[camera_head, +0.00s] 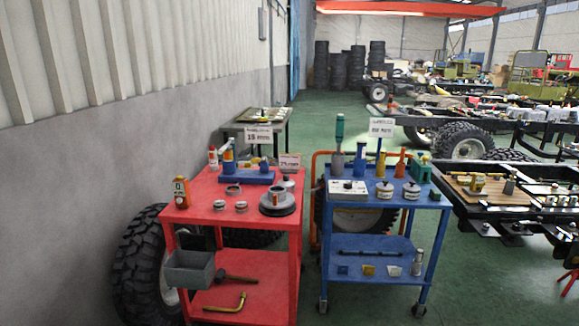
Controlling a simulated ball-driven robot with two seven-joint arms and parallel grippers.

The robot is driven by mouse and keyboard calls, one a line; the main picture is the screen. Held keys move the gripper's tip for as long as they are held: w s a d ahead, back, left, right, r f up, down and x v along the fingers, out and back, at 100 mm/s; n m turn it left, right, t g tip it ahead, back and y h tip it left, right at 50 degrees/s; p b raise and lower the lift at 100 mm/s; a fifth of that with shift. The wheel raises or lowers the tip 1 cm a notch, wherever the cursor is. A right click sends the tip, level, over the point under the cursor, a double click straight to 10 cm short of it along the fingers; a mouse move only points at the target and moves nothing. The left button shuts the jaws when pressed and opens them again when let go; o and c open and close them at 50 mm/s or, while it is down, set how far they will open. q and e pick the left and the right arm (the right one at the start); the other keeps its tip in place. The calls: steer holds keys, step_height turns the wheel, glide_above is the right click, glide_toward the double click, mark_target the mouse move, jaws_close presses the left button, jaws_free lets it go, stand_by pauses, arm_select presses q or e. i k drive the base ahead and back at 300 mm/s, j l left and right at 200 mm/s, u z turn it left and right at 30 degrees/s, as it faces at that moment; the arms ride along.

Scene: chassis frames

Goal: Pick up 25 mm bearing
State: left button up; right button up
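Several small round metal parts that look like bearings or rings are on the top of the red cart (190,215). Two small grey rings lie near its middle, a left one (219,205) and a right one (241,206). A larger ring (233,190) sits behind them, by a blue block (247,178). I cannot tell which is the 25 mm bearing, as they are too small to read any size. A wider dark round part (277,203) with a light top stands at the right. Neither of my grippers is in view.
An orange bottle (181,192) stands at the red cart's left; a grey bin (189,269) is below. A blue cart (385,244) with tools and canisters stands to the right across a narrow gap. Tyres (143,265) and a wall flank the left. Green floor is open behind.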

mark_target(241, 206)
steer(key=i+j, duration=0.3)
steer(key=j, duration=0.15)
steer(key=i+j, duration=0.3)
steer(key=j, duration=0.2)
steer(key=i+j, duration=0.65)
steer(key=j, duration=0.25)
